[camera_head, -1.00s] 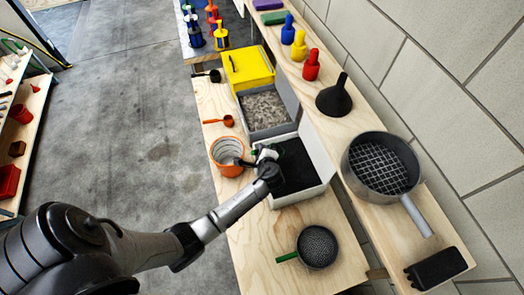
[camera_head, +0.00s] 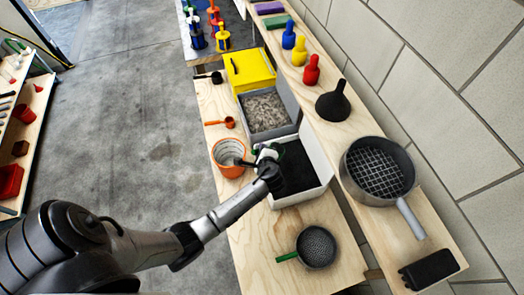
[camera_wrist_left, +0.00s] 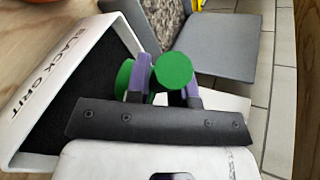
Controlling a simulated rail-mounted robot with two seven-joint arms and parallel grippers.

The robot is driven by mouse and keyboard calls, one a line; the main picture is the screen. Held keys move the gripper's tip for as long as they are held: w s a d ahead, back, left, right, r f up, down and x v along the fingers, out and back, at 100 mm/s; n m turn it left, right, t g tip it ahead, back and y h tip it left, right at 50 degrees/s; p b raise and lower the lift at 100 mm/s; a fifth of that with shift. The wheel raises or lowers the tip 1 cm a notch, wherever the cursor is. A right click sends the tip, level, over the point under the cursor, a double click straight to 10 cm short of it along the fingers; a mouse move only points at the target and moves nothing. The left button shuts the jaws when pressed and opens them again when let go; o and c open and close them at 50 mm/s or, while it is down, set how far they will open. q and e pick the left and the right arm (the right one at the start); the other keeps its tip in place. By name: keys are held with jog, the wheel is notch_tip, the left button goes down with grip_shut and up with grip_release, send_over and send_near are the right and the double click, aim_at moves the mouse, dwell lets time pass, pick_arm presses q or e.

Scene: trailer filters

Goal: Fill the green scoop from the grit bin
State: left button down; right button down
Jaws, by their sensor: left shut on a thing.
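My left gripper (camera_head: 266,153) is at the left rim of the white bin (camera_head: 325,166), which holds black grit (camera_head: 298,168). In the left wrist view the bin (camera_wrist_left: 28,92) reads "BLACK GRIT". There the gripper's purple fingers (camera_wrist_left: 165,80) are shut on the green scoop (camera_wrist_left: 174,70), whose round green end faces the camera. Another green part (camera_wrist_left: 123,79) shows to the left of the fingers, beside the black grit. I cannot tell whether the scoop holds grit or touches it. My right gripper is not in view.
An orange bucket (camera_head: 228,154) stands left of the bin. A grey bin of gravel (camera_head: 266,112) and a yellow box (camera_head: 249,67) stand behind it. A green-handled sieve (camera_head: 316,247) lies in front. A shelf with a pan (camera_head: 378,170) and funnel (camera_head: 333,102) runs along the right.

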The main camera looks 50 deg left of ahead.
pick_arm(q)
jog(key=r+n+t+b, duration=0.1)
jog(key=n+t+b, duration=0.1)
jog(key=b, duration=0.1)
jog(key=shift+r+y, duration=0.3)
jog(key=shift+r+n+t+b, duration=0.5)
jog(key=shift+n+t+b, duration=0.1)
jog(key=shift+b, duration=0.2)
jog(key=shift+r, duration=0.15)
